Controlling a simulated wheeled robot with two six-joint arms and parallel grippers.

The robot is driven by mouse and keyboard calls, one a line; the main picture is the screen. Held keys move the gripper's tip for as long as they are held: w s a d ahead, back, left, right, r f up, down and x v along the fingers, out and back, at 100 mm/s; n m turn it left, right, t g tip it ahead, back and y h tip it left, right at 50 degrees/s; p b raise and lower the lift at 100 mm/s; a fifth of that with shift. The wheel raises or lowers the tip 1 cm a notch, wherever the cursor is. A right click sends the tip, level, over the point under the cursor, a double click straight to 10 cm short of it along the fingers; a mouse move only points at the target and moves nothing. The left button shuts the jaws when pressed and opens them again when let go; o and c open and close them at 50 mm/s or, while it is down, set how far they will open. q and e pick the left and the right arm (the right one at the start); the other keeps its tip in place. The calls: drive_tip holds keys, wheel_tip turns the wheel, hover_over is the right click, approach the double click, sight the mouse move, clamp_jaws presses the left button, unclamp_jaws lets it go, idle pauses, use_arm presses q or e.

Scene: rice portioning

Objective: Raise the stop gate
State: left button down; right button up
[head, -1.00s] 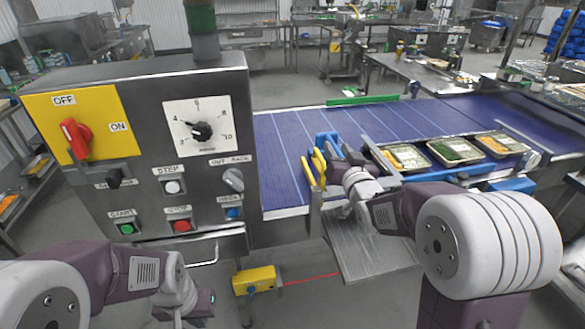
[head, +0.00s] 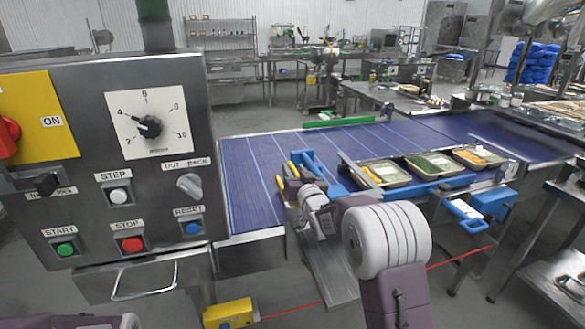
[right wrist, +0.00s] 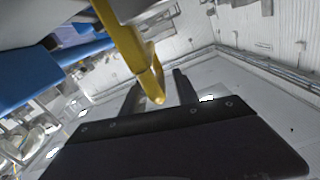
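A blue part (head: 308,165) with yellow handle pieces (head: 294,170) stands at the near edge of the blue conveyor belt (head: 245,178); it looks like the stop gate, low at the belt. My right gripper (head: 300,187) is at the yellow pieces, its fingers hard to make out in the head view. In the right wrist view, its two dark fingers (right wrist: 158,92) are apart, with the end of a yellow handle (right wrist: 150,75) between or just in front of them. Contact cannot be told. My left gripper is out of view.
A control panel (head: 95,130) with buttons and a dial stands at left. A yellow sensor box (head: 231,313) sends a red beam low across the front. A blue handle (head: 464,210) hangs at the belt's side.

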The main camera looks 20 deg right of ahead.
drive_tip(key=shift+w, duration=0.65)
clamp_jaws()
idle(0.9)
